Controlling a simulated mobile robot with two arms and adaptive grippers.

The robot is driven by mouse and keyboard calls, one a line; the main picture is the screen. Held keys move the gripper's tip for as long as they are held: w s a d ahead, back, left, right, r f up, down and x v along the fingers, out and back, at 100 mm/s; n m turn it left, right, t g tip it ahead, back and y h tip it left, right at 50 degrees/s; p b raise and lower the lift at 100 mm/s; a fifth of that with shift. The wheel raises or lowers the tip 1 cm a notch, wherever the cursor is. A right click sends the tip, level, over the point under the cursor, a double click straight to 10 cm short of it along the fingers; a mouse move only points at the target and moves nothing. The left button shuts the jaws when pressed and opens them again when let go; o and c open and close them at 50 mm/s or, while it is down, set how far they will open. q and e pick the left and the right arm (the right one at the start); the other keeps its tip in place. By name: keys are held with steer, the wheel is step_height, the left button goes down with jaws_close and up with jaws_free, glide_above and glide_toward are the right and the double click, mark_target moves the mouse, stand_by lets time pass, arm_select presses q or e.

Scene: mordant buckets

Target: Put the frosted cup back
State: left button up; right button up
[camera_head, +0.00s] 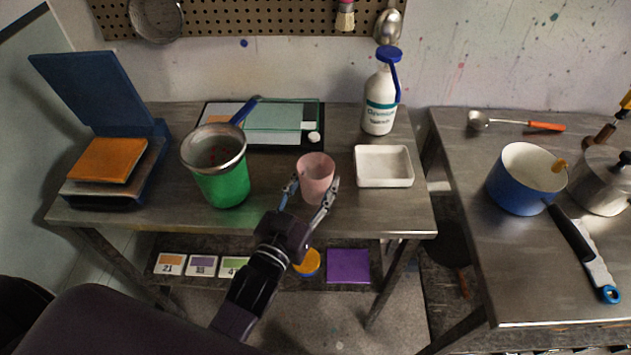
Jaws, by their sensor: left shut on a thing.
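The pink frosted cup (317,170) is upright at the front middle of the left metal table (390,213). My left gripper (311,190) reaches in from the bottom and is shut on the cup, one finger on each side of it. The cup's lower part is partly hidden by the gripper. I cannot tell whether its base touches the table. My right gripper is not in view.
A green bucket (222,187) with a metal rim stands left of the cup. A white tray (384,182) is to the right, with a white bottle (379,105) behind it. A glass-topped frame (285,120) lies behind. A blue pot (515,190) stands on the right table.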

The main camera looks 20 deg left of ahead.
arm_select(q)
steer(key=shift+f, duration=0.15)
steer(key=o, duration=1.3)
steer(key=shift+r, duration=0.25)
steer(key=shift+s+f, duration=0.15)
steer(key=shift+s, duration=0.15)
steer(key=s+a+b, duration=0.1)
steer(key=s+b, duration=0.1)
steer(key=s, duration=0.9)
steer(key=shift+s+a, duration=0.2)
